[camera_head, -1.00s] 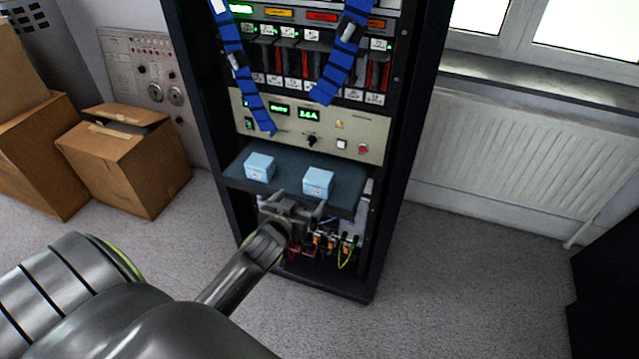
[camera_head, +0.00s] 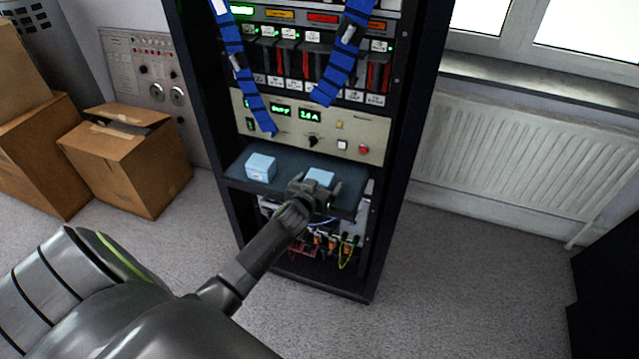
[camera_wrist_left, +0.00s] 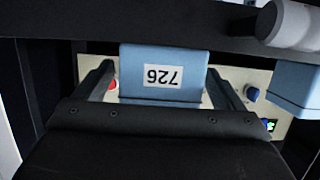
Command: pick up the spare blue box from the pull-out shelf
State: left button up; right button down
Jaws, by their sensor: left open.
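Two light blue boxes stand on the dark pull-out shelf (camera_head: 235,176) of the rack. The left box (camera_head: 261,167) stands free. The right box (camera_head: 320,177) is partly hidden behind my left gripper (camera_head: 314,188), which is at its front. In the left wrist view, a blue box (camera_wrist_left: 165,55) with a label reading 726, upside down in the picture, sits between the two open fingers of my left gripper (camera_wrist_left: 160,85). I cannot tell whether the fingers touch it. The other blue box (camera_wrist_left: 298,88) shows at the right edge of that view. My right gripper is not in view.
Above the shelf is a beige panel (camera_head: 355,133) with knobs and green displays. Blue straps (camera_head: 345,50) hang down the rack. Coloured cables (camera_head: 325,243) lie below the shelf. Cardboard boxes (camera_head: 125,165) stand at left, a radiator (camera_head: 510,165) at right.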

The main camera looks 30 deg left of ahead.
pick_arm(q)
jog(key=shift+w+a+f, duration=0.1)
jog(key=shift+w+f, duration=0.05)
jog(key=shift+w, duration=0.25)
jog(key=shift+c, duration=0.4)
jog(key=c, duration=1.1)
